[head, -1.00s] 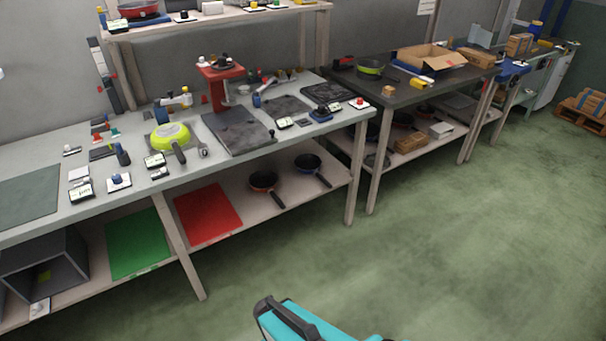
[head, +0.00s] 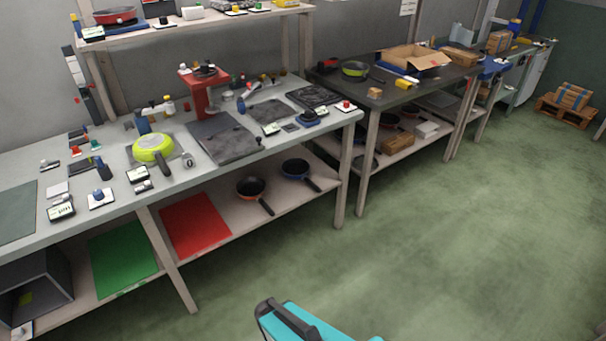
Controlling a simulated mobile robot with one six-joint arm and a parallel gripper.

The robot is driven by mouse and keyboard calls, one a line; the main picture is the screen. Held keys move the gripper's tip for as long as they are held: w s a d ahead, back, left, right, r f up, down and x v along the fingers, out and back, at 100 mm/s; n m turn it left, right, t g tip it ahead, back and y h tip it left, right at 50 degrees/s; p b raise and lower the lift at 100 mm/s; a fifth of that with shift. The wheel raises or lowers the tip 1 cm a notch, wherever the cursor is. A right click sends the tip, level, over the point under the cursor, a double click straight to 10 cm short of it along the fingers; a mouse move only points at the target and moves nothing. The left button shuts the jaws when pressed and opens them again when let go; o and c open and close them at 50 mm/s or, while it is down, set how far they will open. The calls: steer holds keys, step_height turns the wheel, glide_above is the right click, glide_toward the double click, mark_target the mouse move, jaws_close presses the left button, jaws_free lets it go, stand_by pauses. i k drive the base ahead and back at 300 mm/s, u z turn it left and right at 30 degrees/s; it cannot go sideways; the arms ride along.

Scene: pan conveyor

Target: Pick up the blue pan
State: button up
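A blue pan (head: 296,169) with a dark inside and black handle lies on the lower shelf of the near workbench, toward its right end. Its handle points down and right. An orange pan (head: 250,188) lies just left of it on the same shelf, apart from it. My gripper is not in view. A teal part of my own body shows at the bottom edge.
The workbench top (head: 60,154) holds a lime-green pan (head: 152,148), a red stand (head: 204,92) and several small items. Red (head: 195,224) and green (head: 122,256) mats lie on the lower shelf. A dark table (head: 345,92) stands right. The green floor (head: 430,240) is clear.

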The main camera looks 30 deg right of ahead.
mark_target(293, 168)
steer(key=i, duration=0.85)
steer(key=u, duration=0.05)
